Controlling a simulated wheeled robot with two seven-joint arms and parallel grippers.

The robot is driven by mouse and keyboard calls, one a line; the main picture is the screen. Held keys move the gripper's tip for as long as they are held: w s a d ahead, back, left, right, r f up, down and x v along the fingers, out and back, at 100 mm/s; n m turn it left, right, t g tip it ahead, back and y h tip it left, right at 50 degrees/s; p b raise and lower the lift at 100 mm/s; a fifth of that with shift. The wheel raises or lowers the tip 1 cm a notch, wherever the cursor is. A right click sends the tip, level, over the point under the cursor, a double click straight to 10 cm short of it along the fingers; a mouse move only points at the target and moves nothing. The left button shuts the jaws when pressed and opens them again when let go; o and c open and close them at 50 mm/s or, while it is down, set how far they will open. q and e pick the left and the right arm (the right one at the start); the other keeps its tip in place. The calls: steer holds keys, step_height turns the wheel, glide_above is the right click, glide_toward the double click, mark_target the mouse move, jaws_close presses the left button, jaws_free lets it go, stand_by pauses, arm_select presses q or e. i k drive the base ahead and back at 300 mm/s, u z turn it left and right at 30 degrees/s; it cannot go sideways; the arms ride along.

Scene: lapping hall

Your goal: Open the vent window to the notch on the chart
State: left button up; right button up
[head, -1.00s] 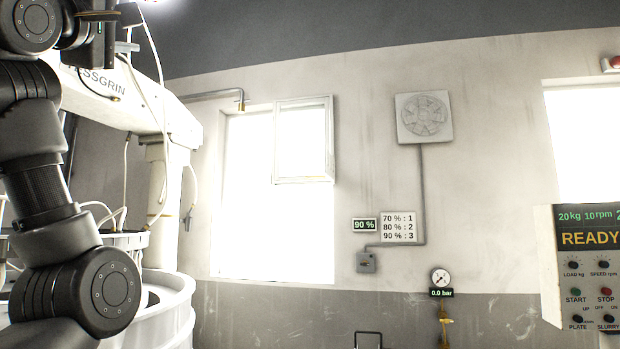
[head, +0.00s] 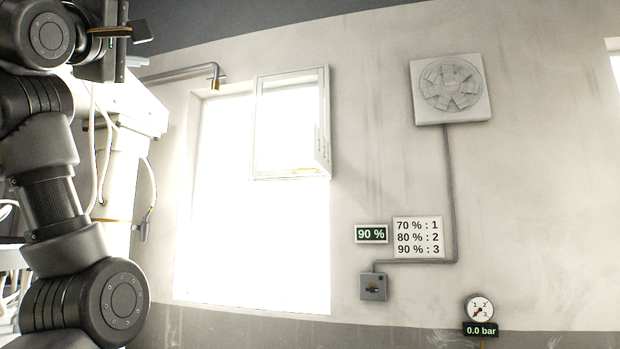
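The vent window (head: 292,72) is a small white-framed sash at the upper right of the large bright window. Glare hides whether it stands ajar. A pale notched plate (head: 322,145) with small marks sits at its lower right, beside a brass-coloured piece (head: 304,171) on the bottom rail. The chart (head: 418,222) reads 70 %: 1, 80 %: 2, 90 %: 3. My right gripper is out of view.
A pipe with a brass end (head: 215,84) juts from the wall near the window's upper left corner. A fan (head: 451,90), a grey switch box (head: 373,287) and a gauge (head: 479,308) reading 0.0 bar are on the wall. White machinery (head: 125,165) stands at left.

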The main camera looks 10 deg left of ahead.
mark_target(320, 72)
steer(key=i, duration=1.6)
steer(key=u, duration=1.35)
steer(key=i, duration=2.25)
steer(key=z, duration=2.65)
